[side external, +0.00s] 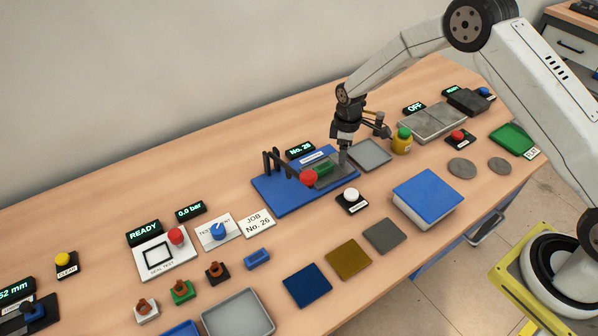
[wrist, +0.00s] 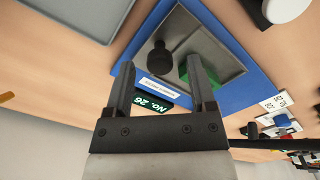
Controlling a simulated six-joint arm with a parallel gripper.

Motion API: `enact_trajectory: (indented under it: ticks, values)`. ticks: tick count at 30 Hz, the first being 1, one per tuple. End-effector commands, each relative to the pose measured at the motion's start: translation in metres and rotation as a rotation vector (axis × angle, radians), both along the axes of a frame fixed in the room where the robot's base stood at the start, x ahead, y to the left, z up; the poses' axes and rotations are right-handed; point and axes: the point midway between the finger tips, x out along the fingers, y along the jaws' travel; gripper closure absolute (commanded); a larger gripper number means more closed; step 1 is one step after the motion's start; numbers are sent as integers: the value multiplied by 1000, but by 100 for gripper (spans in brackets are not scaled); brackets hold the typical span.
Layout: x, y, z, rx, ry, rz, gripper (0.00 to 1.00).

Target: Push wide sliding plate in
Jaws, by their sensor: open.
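The wide sliding plate appears to be the grey metal plate (side external: 328,181) on the blue base (side external: 283,202). In the wrist view the plate (wrist: 215,52) carries a dark upright knob (wrist: 160,60) and a green block (wrist: 190,72). My gripper (side external: 345,160) is over the plate's right end, pointing down. In the wrist view my gripper (wrist: 163,70) is open, with its fingers appearing on either side of the knob. The right finger partly covers the green block. I cannot tell whether the fingers touch the knob.
A red ball handle (side external: 308,177) and black uprights (side external: 277,161) stand at the base's left part. A "No. 26" display (side external: 300,150) is behind it. A grey tray (side external: 384,156) lies to the right, and a white button (side external: 351,195) is in front.

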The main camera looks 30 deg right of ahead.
Motion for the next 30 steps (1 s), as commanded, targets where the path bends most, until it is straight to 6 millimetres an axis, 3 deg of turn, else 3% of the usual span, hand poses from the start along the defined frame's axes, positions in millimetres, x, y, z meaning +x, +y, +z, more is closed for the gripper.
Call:
enact_trajectory:
  ticks: [12,14,19,30]
  values:
    - [0,0,-7,0,0,0,29]
    - [0,0,-7,0,0,0,45]
    - [0,0,-7,0,0,0,99]
    - [0,0,-7,0,0,0,100]
